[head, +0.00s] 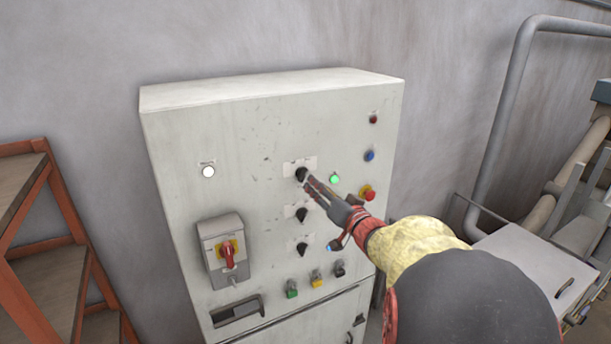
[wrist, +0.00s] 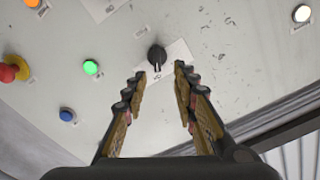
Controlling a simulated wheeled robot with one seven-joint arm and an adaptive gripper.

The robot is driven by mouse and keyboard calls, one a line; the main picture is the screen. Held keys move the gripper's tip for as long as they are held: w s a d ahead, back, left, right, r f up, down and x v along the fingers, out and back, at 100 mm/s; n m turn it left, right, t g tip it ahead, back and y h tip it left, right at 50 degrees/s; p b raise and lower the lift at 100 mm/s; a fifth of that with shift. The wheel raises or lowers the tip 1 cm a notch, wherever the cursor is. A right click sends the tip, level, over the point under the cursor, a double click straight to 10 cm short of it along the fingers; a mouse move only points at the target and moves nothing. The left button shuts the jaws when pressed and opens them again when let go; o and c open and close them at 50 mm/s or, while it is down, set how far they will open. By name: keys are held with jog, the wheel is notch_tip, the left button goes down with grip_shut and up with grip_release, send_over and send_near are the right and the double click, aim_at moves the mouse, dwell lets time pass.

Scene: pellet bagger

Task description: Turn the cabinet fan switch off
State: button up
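A grey-white control cabinet (head: 250,130) carries three black rotary switches in a column: a top one (head: 301,174), a middle one (head: 301,214) and a lower one (head: 302,248). Their labels are too small to read, so I cannot tell which is the fan switch. My gripper (head: 309,182) is at the top switch. In the wrist view the same switch (wrist: 156,57) lies just beyond and between the open fingertips (wrist: 161,73), with nothing held. Contact is not visible. Its pointer lies roughly along the gripper's direction in the wrist view.
Near the top switch are a lit green lamp (head: 335,179), a red mushroom button (head: 368,193) and a blue button (head: 369,155). A red-handled isolator box (head: 222,250) protrudes at lower left. A white lamp (head: 208,171) is above it. Orange shelving (head: 62,190) stands left.

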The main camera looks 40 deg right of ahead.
aim_at(305, 175)
jog(key=x, duration=0.4)
jog(key=p+x, duration=0.1)
jog(key=x, duration=0.2)
jog(key=shift+w+d+f, duration=0.2)
jog(key=shift+w+d, duration=0.1)
jog(key=shift+w, duration=0.05)
jog(key=shift+c, duration=0.3)
grip_shut()
